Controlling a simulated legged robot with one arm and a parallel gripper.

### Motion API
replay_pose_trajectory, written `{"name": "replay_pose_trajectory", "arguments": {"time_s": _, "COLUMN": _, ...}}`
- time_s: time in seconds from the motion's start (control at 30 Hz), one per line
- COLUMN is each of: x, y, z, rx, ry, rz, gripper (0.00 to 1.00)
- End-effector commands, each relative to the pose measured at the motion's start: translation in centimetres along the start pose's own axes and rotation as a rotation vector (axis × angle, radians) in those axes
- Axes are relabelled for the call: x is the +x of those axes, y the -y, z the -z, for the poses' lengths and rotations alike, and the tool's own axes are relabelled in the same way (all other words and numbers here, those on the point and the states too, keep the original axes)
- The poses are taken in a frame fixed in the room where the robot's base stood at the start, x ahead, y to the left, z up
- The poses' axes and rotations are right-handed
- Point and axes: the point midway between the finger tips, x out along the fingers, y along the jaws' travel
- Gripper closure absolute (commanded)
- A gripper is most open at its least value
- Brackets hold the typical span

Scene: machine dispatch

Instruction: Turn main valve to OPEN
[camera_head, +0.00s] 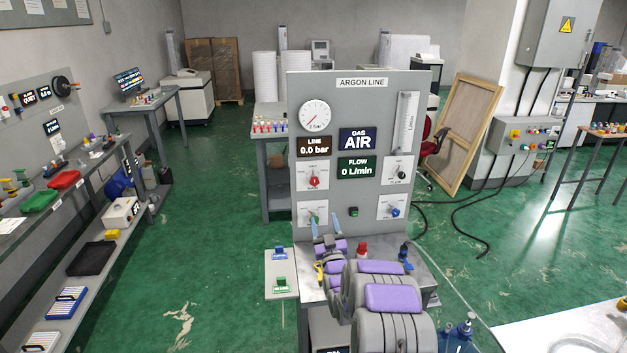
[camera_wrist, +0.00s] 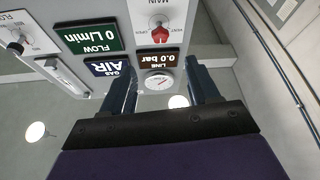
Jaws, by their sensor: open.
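The main valve is a red knob (camera_head: 314,181) on a white plate, on the left of the grey ARGON LINE panel (camera_head: 420,95). In the wrist view the red knob (camera_wrist: 160,34) is at the top middle, upside down, with MAIN lettering above it. I cannot tell exactly which mark it points to. My gripper (camera_head: 324,223) is below the knob in the head view, with its blue fingers spread and empty. In the wrist view my gripper (camera_wrist: 162,70) has both fingers pointing towards the panel, apart from the knob.
The line display (camera_head: 314,146) reads 0.0 bar, the gas display (camera_head: 358,139) AIR, and the flow display (camera_head: 359,167) 0 L/min. Other knobs sit close by: lower left (camera_head: 312,217), lower right (camera_head: 394,211) and FLOW (camera_head: 400,173). A bench stands left; green floor is open between.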

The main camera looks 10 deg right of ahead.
Motion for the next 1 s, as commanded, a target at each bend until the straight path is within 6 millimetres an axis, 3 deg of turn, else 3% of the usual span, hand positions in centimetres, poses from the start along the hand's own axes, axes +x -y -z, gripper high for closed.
{"name": "replay_pose_trajectory", "arguments": {"time_s": 1.0, "x": 11.4, "y": 0.1, "z": 0.0, "rx": -0.001, "ry": -0.002, "rz": 0.001, "gripper": 0.4}}
